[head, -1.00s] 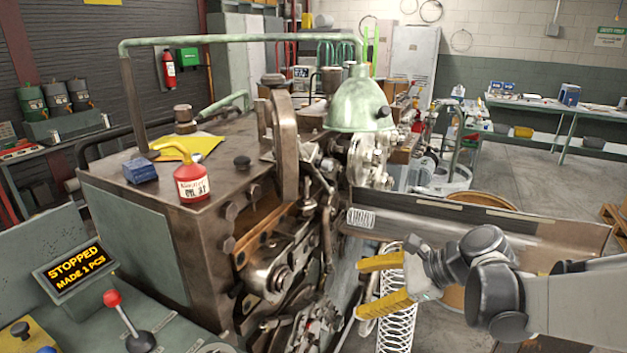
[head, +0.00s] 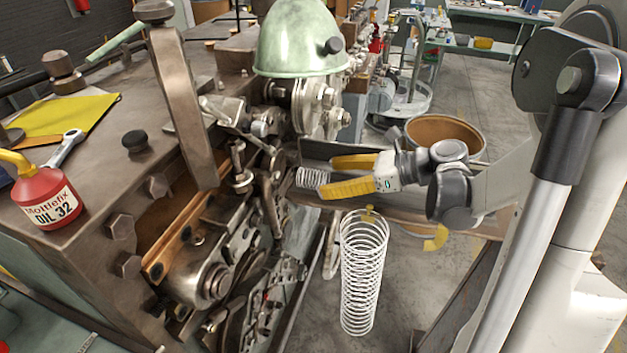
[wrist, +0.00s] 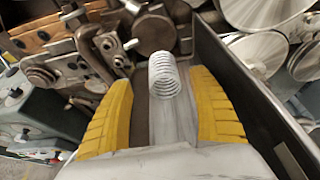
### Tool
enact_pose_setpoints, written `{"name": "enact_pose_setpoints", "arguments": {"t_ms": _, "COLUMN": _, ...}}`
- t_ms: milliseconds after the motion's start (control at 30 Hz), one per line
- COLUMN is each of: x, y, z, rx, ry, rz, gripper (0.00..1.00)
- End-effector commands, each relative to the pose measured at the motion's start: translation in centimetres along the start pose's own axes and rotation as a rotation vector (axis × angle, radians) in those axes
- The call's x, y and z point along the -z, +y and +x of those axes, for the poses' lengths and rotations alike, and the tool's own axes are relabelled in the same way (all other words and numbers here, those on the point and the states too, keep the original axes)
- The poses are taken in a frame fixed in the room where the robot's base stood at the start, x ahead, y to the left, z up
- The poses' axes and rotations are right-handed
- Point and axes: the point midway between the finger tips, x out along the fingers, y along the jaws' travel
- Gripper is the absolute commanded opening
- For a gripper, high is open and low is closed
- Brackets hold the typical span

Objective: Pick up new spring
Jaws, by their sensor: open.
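The new spring is a small white coil (head: 312,178) at the machine end of the metal chute. In the wrist view the spring (wrist: 165,76) lies at the far end of the gap between the yellow fingers, just beyond or level with their tips. My gripper (head: 326,176) is open, its two yellow fingers reaching left along the chute toward the spring. In the wrist view my gripper (wrist: 168,80) has a finger on each side, apart from the spring. Whether the fingertips overlap the spring's near end I cannot tell.
The chute (head: 392,205) has a raised wall (wrist: 250,95) beside the gripper. A large white spring (head: 362,275) hangs below the chute. The coiling machine (head: 225,190) is close on the left. A brown drum (head: 445,130) stands behind. A red oil bottle (head: 47,197) is on the machine top.

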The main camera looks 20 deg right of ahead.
Motion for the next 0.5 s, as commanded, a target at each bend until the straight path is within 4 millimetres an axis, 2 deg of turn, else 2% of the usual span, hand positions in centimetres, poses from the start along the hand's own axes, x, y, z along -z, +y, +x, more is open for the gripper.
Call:
{"name": "enact_pose_setpoints", "arguments": {"t_ms": 200, "x": 0.1, "y": -0.4, "z": 3.5, "rx": -0.003, "ry": 0.001, "rz": -0.003, "gripper": 0.7}}
{"name": "enact_pose_setpoints", "arguments": {"t_ms": 300, "x": 0.0, "y": -0.4, "z": 4.6, "rx": -0.002, "ry": 0.001, "rz": -0.002, "gripper": 0.7}}
{"name": "enact_pose_setpoints", "arguments": {"t_ms": 500, "x": -0.1, "y": -0.4, "z": 4.9, "rx": 0.0, "ry": 0.001, "rz": -0.001, "gripper": 0.7}}
